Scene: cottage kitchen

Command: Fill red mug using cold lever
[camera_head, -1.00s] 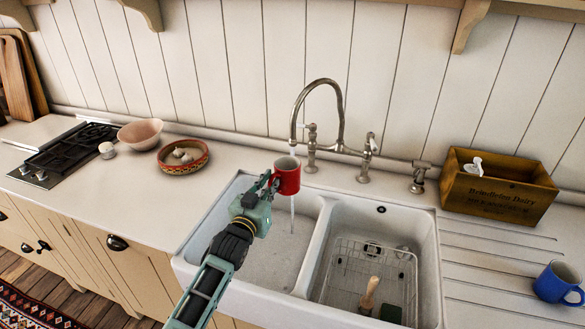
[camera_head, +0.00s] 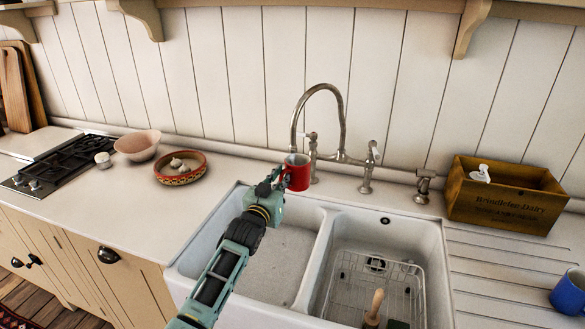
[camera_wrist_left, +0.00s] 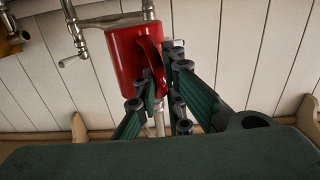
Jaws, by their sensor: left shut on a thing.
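My left gripper (camera_head: 277,184) is shut on the mug's handle side. In the left wrist view the fingers (camera_wrist_left: 157,88) close around the handle of the red mug (camera_wrist_left: 122,62). The tap has a left lever (camera_head: 311,145) and a right lever (camera_head: 372,155); I cannot tell which is cold. No stream shows below the mug, and the water level inside is too small to tell. My right gripper is not in view.
The double sink (camera_head: 325,238) has a wire rack (camera_head: 385,285) with a brush in its right basin. A wooden crate (camera_head: 505,200) and a blue mug (camera_head: 570,292) stand at right. A patterned bowl (camera_head: 180,170), a pink bowl (camera_head: 137,145) and a hob (camera_head: 62,165) are at left.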

